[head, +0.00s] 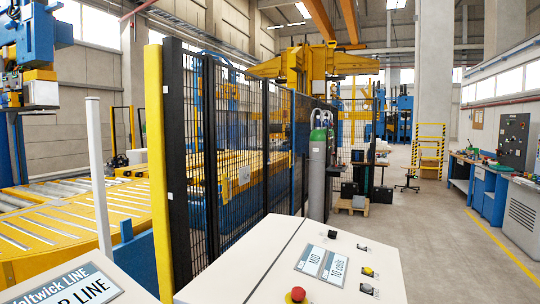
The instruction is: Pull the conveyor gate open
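A black mesh fence (232,150) runs from the near left toward the back beside the roller conveyor (75,215). A tall yellow post (158,170) stands at its near end, next to a dark post (176,160). I cannot tell which part of the fence is the conveyor gate, and no handle is clear. The panels that show stand upright in line, with no clear gap between them. Neither of my grippers is in view.
A white control console (250,258) with a red button (296,295) fills the near middle. A sign panel (70,288) and a white pole (98,175) stand at left. Gas cylinders (318,170) stand by the fence. Open floor (440,240) lies at right, before blue workbenches (488,190).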

